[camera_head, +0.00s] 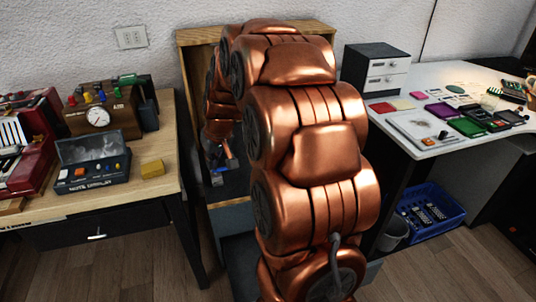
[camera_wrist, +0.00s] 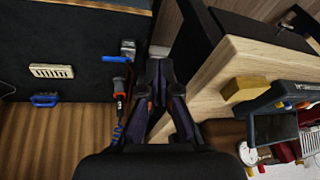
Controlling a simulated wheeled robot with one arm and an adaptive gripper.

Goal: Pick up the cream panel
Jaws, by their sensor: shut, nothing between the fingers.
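A cream slotted panel (camera_wrist: 52,71), a small flat rectangle with a row of slots, shows in the wrist view at the left, on a dark surface. My gripper (camera_wrist: 160,68) is shut and empty near the middle of that view. It is well to the right of the panel in the picture and apart from it. In the head view my copper-coloured arm hides much of the centre. I cannot make out the cream panel there.
A blue handle (camera_wrist: 45,100) is just below the panel, and an orange-black tool with a blue cord (camera_wrist: 119,95) hangs left of my gripper. A wooden table (camera_head: 150,185) with a yellow block (camera_head: 152,168) stands left; a white table (camera_head: 455,75) stands right. A wooden cabinet (camera_head: 188,38) is behind my arm.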

